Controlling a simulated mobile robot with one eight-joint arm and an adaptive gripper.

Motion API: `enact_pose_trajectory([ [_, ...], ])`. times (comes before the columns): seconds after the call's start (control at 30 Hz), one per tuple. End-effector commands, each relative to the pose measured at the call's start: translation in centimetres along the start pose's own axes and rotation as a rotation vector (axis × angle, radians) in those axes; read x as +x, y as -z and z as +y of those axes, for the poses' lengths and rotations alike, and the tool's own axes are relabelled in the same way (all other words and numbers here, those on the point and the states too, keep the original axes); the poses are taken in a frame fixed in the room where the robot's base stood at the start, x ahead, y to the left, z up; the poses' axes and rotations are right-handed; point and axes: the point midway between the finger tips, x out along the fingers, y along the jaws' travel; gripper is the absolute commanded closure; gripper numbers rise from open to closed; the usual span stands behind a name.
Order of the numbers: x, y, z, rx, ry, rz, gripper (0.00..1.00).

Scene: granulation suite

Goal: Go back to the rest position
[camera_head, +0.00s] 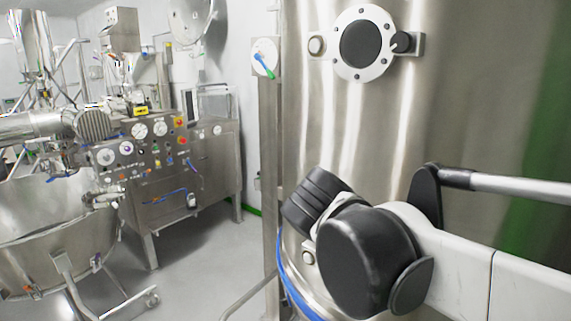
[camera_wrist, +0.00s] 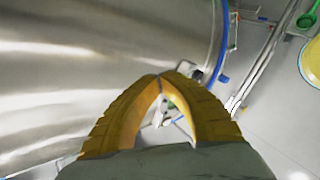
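My gripper (camera_wrist: 160,78) shows in the wrist view with two ribbed yellow fingers. Their tips meet, and nothing is seen held between them. A gap below the tips shows only the background. In the head view my white and black arm reaches in from the right, in front of a large steel vessel (camera_head: 470,75). The gripper's fingers are hidden in that view. The vessel's wall also fills the left of the wrist view (camera_wrist: 50,60), behind the fingers; I cannot tell how far apart they are.
A round flanged port (camera_head: 384,66) is on the vessel. A control panel with gauges (camera_head: 165,150) and a steel bowl (camera_head: 60,225) stand at the left. A blue hose (camera_head: 293,285) runs by the vessel's base. Grey floor (camera_head: 205,255) is clear between them.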

Motion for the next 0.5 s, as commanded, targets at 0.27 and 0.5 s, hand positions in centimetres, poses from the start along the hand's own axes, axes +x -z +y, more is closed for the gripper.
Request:
enact_pose_trajectory([
  [0.27, 10.9, 2.5, -20.9, 0.808, 0.265, 0.222, 1.00],
  [0.5, 14.9, 5.6, -30.3, 1.361, 0.433, 0.325, 1.00],
])
